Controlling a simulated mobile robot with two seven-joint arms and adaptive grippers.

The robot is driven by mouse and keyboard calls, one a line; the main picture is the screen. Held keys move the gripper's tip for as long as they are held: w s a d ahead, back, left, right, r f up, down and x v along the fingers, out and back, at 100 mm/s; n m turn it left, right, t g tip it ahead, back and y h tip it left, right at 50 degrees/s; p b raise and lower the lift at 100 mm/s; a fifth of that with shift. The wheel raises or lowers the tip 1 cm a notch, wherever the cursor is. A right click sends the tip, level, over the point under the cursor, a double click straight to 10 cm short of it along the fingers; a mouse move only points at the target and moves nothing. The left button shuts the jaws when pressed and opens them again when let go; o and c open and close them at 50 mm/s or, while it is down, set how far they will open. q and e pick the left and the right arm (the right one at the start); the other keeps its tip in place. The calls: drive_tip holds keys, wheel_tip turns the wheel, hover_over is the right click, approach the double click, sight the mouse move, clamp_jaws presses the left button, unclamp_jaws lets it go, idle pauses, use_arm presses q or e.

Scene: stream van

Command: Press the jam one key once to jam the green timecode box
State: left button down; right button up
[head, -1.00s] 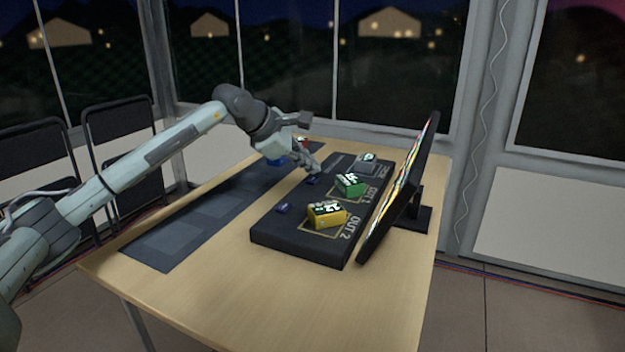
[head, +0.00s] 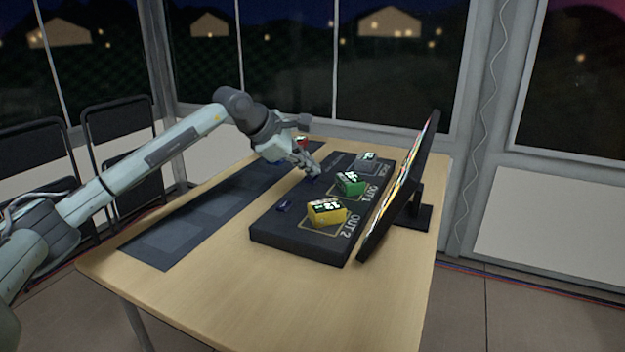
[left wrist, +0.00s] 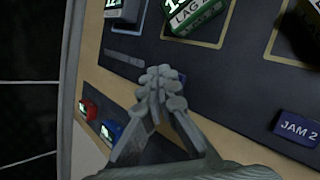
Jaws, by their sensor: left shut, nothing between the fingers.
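The green timecode box (head: 350,183) sits in the OUT 1 outline on the black console (head: 290,240). Its LAG label shows in the left wrist view (left wrist: 195,16). My left gripper (head: 316,173) is shut and empty, its fingertips low over the console, left of and behind the green box. The jam one key (head: 311,181) is a dark blue spot just below the fingertips in the head view. In the left wrist view my fingers (left wrist: 160,85) cover the place where it lies. I cannot tell whether they touch it. My right gripper is not in view.
A grey box (head: 368,157) stands at the console's far end. A red box (left wrist: 89,108) and a blue box (left wrist: 111,130) are beyond my gripper. A tilted screen (head: 400,195) lines the right side.

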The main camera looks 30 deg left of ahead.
sight(310, 179)
use_arm(q)
drive_tip(key=shift+f+b, duration=0.35)
drive_tip(key=shift+f, duration=0.05)
idle(0.8)
drive_tip(key=shift+r, duration=0.1)
drive_tip(key=shift+r+p, duration=0.6)
drive_tip(key=shift+r, duration=0.15)
drive_tip(key=shift+r, duration=0.1)
wheel_tip(310, 179, up, 5)
drive_tip(key=p, duration=0.3)
drive_tip(key=shift+p, duration=0.3)
idle(0.4)
